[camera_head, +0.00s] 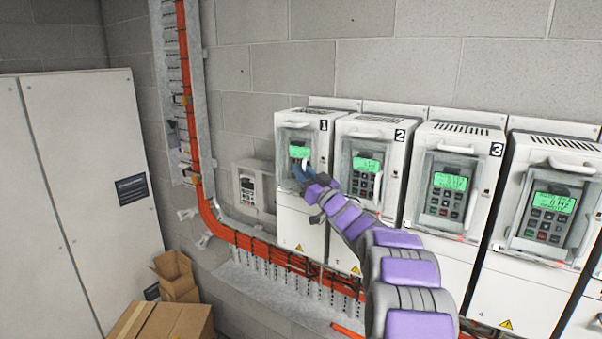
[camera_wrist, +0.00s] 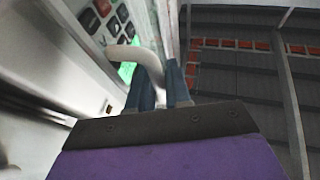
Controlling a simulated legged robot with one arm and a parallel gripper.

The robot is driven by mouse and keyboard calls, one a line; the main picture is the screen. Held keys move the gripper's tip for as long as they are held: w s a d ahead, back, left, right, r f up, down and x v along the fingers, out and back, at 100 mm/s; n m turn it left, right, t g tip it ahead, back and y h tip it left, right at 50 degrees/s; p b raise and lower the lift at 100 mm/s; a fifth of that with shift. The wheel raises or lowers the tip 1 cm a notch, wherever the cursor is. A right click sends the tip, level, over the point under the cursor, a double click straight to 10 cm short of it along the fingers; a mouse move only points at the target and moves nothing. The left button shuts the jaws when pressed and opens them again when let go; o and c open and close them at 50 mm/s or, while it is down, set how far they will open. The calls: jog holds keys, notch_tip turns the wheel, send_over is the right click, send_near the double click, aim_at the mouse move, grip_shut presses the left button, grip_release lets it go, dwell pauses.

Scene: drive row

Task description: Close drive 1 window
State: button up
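Drive 1 (camera_head: 310,116) is the leftmost white cabinet of the row, marked "1". Its window (camera_head: 286,142) covers the area around a lit green display (camera_head: 299,152). My gripper (camera_head: 300,172) is at the lower part of this window and hides some of it. In the wrist view, the pale curved window handle (camera_wrist: 138,54) runs in between the two blue-grey fingers of my gripper (camera_wrist: 160,85), which sit close on both sides of it. The keypad (camera_wrist: 104,12) shows left of the handle. The window's exact angle is hard to tell.
Drives 2 (camera_head: 381,132) and 3 (camera_head: 468,142) stand close on the right, with handled windows. A small grey keypad box (camera_head: 248,190) is on the wall at left. An orange cable run (camera_head: 250,243) passes below. Cardboard boxes (camera_head: 165,320) stand on the floor by a white cabinet (camera_head: 90,190).

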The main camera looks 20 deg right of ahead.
jog(key=shift+o, duration=0.3)
jog(key=shift+s+d, duration=0.15)
jog(key=shift+d, duration=0.1)
jog(key=b+v, duration=0.3)
jog(key=v, duration=1.4)
jog(key=shift+f, duration=0.2)
jog(key=shift+s, duration=0.1)
